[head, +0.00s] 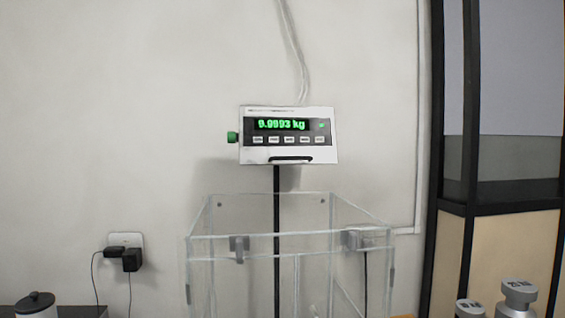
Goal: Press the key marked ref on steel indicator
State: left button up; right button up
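The steel indicator (287,154) is mounted on a dark pole in the middle of the head view, in front of the wall. Its green display (281,124) reads about 0.0003 kg, though the digits are blurred. A row of several small pale keys (289,140) runs under the display. Their markings are too small to read, so I cannot tell which key is ref. A green knob (232,137) sticks out at its left side. Neither of my grippers shows in this view.
A clear box (290,240) with an open top stands below the indicator. Metal weights (518,296) stand at the lower right. A dark-lidded pot (36,303) is at the lower left. A wall socket with a plug (131,259) is at left. A dark-framed partition (452,190) stands at right.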

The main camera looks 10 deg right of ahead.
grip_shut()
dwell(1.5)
